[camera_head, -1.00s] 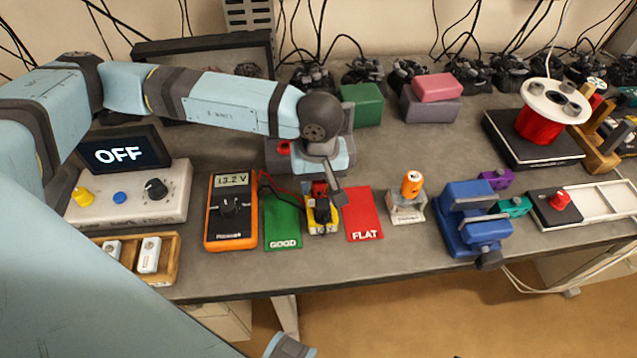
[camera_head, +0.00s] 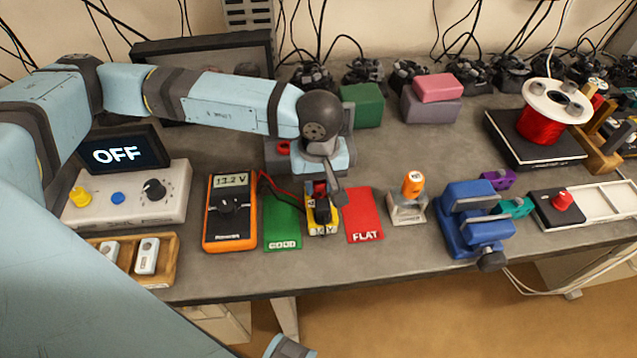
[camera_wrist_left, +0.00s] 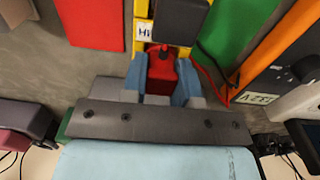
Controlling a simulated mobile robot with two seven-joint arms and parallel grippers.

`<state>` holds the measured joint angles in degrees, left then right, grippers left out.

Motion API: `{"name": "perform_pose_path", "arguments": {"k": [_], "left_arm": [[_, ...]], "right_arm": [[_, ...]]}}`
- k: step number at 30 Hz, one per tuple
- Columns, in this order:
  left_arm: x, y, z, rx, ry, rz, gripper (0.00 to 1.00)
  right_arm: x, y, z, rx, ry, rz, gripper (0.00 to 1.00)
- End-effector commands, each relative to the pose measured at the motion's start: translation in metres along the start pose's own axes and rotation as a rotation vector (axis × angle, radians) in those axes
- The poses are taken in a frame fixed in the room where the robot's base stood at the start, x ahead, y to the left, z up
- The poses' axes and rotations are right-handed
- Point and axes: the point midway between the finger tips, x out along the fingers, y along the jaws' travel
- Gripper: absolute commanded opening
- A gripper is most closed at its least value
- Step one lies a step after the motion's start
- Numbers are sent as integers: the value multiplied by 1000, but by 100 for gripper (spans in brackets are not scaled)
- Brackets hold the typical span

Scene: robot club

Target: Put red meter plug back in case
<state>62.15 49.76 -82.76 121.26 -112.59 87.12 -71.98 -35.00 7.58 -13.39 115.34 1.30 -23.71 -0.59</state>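The red meter plug (camera_wrist_left: 161,68) sits between the two light-blue fingers of my left gripper (camera_wrist_left: 160,82) in the left wrist view, with both fingers against its sides. In the head view the plug (camera_head: 320,188) is at the yellow and black battery (camera_head: 322,219), and my left gripper (camera_head: 322,181) is over it. A red lead runs from the plug to the orange multimeter (camera_head: 229,239), which reads 13.2 V. Behind the gripper a grey case (camera_head: 277,161) with a red part is partly hidden by my arm.
The battery stands between the green GOOD mat (camera_head: 283,226) and the red FLAT mat (camera_head: 364,215). A grey stand with an orange piece (camera_head: 413,184) and a blue vise (camera_head: 474,219) are to the right. A switched-off power supply (camera_head: 127,193) is at left.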

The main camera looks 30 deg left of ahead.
Motion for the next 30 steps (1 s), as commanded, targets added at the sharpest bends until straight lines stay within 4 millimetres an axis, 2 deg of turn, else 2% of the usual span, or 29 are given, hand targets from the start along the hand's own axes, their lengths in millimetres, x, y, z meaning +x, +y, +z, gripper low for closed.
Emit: {"name": "perform_pose_path", "arguments": {"k": [5, 6, 9, 30], "left_arm": [[0, 0, 0, 0, 0, 0, 5], [0, 0, 0, 0, 0, 0, 23], [0, 0, 0, 0, 0, 0, 5], [-11, 0, 0, 0, 0, 1, 5]], "right_arm": [[0, 0, 0, 0, 0, 0, 43], [0, 0, 0, 0, 0, 0, 43], [0, 0, 0, 0, 0, 0, 43], [-2, -1, -3, 0, 0, -1, 43]]}}
